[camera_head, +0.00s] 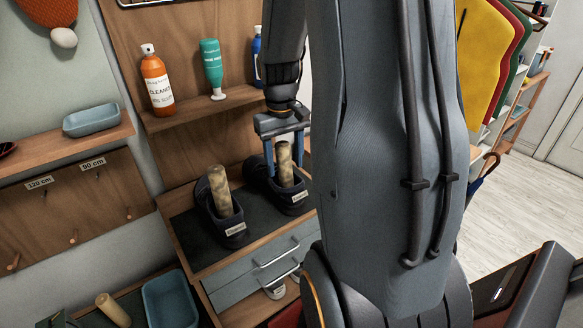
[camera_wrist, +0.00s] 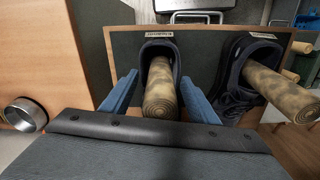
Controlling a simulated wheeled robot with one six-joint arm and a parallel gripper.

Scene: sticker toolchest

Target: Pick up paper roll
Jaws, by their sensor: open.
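Two mottled tan paper rolls stand in dark slippers on the toolchest top (camera_head: 212,262). In the head view, the right roll (camera_head: 284,163) stands in the right slipper (camera_head: 290,197), and the left roll (camera_head: 219,190) stands in the left slipper (camera_head: 226,226). My gripper (camera_head: 284,172) is open, its blue fingers on either side of the right roll. In the wrist view, my gripper (camera_wrist: 160,95) straddles this roll (camera_wrist: 160,92), with gaps visible on both sides. The other roll (camera_wrist: 282,90) is to the right there, outside the fingers.
Drawers with metal handles (camera_head: 275,255) are below the top. A shelf (camera_head: 205,105) behind holds an orange cleaner bottle (camera_head: 157,80) and a green bottle (camera_head: 212,68). A blue tray (camera_head: 92,120) sits on the left shelf. A light-blue bin (camera_head: 170,300) is at lower left.

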